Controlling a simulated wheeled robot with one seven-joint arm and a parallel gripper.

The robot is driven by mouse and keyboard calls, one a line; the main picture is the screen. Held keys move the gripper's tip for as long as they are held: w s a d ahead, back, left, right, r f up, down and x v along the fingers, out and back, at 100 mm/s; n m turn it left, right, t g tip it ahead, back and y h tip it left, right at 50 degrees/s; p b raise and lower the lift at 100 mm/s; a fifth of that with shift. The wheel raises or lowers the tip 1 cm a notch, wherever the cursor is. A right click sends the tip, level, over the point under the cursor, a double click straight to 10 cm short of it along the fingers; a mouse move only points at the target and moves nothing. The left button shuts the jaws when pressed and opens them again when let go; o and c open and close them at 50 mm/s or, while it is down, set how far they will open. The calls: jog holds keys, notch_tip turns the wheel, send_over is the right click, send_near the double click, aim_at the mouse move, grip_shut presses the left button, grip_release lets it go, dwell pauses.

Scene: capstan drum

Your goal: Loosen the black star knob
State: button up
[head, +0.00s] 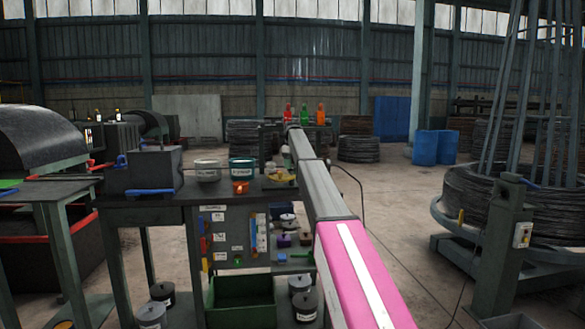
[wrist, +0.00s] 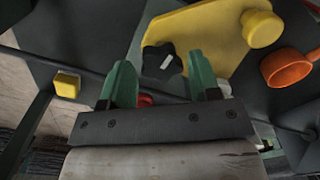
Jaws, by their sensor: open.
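The black star knob (wrist: 160,61) shows in the wrist view at the left end of a yellow plate (wrist: 212,38). A small pale mark is on the knob's face. My gripper (wrist: 159,72) is open, with one green finger to the left of the knob and one to the right. The knob appears between the fingertips with gaps on both sides; whether the fingers reach its depth I cannot tell. In the head view the yellow plate (head: 281,176) lies on the dark workbench beside my arm; the knob and my gripper cannot be made out there.
A yellow round knob (wrist: 262,28) stands on the plate's right part. An orange ring-shaped part (wrist: 290,68) is to the right, and a yellow block (wrist: 67,84) to the left. On the bench (head: 180,197) are a white pot (head: 207,172) and a teal pot (head: 242,170).

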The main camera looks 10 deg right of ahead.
aim_at(293, 168)
notch_tip(293, 168, up, 10)
dwell(0.4)
jog(key=shift+f, duration=0.1)
